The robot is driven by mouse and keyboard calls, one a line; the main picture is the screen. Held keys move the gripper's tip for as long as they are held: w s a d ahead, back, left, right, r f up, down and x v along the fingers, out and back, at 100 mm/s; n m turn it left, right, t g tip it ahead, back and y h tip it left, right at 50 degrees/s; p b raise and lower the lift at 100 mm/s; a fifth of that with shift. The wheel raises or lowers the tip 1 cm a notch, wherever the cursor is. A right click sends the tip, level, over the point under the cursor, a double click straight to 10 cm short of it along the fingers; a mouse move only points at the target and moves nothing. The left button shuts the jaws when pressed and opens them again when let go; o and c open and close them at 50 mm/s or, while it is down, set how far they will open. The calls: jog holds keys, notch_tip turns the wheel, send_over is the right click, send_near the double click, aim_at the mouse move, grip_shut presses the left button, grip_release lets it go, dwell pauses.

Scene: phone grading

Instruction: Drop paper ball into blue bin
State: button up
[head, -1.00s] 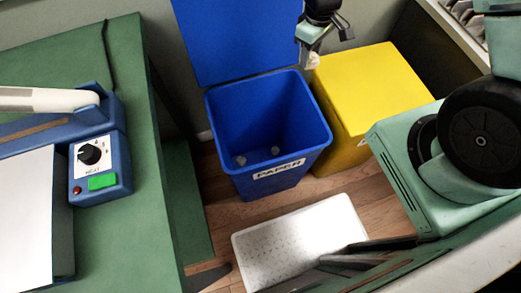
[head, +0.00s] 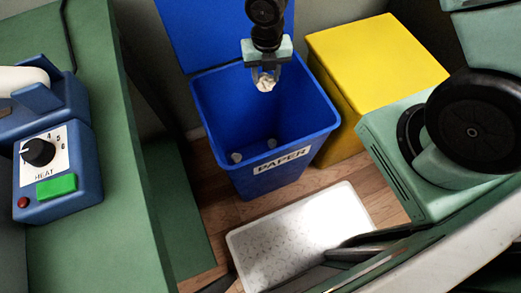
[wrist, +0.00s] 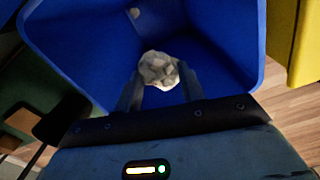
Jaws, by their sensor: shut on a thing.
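The blue bin (head: 214,112) stands open on the floor with its lid up behind it and a PAPER label on its front. My gripper (head: 265,80) is over the bin's opening, pointing down. It is shut on a crumpled whitish paper ball (head: 266,84). In the wrist view the paper ball (wrist: 158,69) sits between the two fingertips, with the inside of the blue bin (wrist: 85,50) around and below it.
A yellow bin (head: 375,55) with a closed top stands right of the blue bin. A white perforated tray (head: 290,235) lies in front on the wooden floor. A green bench (head: 110,200) with a blue heat device (head: 60,170) is at the left.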

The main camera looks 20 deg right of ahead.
jog(key=shift+f+b, duration=2.7)
jog(key=shift+f, duration=0.05)
jog(key=o, duration=1)
notch_tip(320, 180, up, 18)
jog(key=p, duration=0.6)
jog(key=shift+f, duration=0.25)
